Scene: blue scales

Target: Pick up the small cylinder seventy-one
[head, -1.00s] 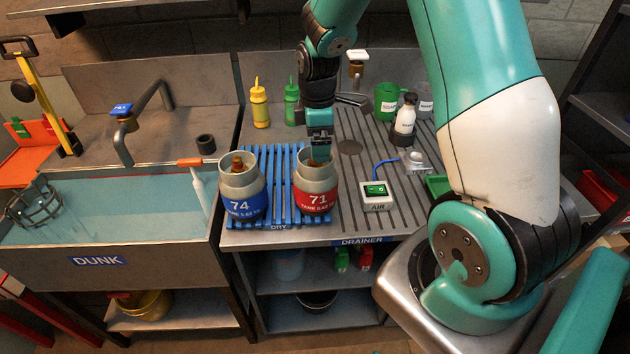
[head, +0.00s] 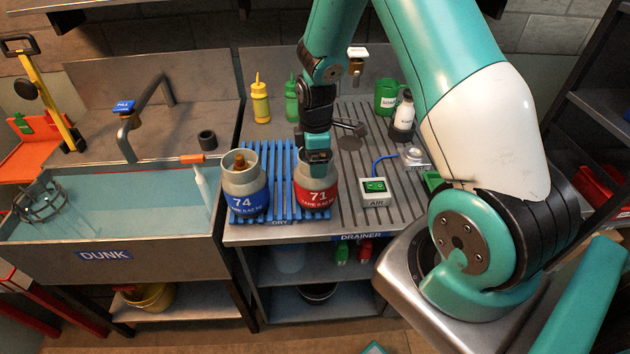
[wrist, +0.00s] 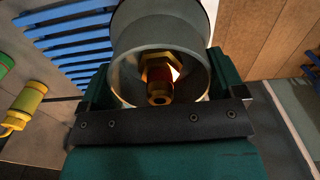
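The small cylinder seventy-one (head: 317,194), grey with a red band, stands upright on the blue slatted rack (head: 279,160), right of cylinder seventy-four (head: 244,191), which has a blue band. My gripper (head: 317,165) points down at the top of seventy-one and hides much of its collar. In the wrist view the grey collar (wrist: 128,78) lies between my spread fingers (wrist: 160,85), with the brass valve (wrist: 158,75) inside it. The collar nearly fills the gap; I see no clear sign of a firm grip.
A water-filled sink (head: 110,254) marked DUNK lies left. A yellow bottle (head: 260,100) and a green bottle (head: 291,99) stand behind the rack. The AIR box (head: 374,191) sits close to the right of seventy-one. A white bottle (head: 403,112) stands farther back.

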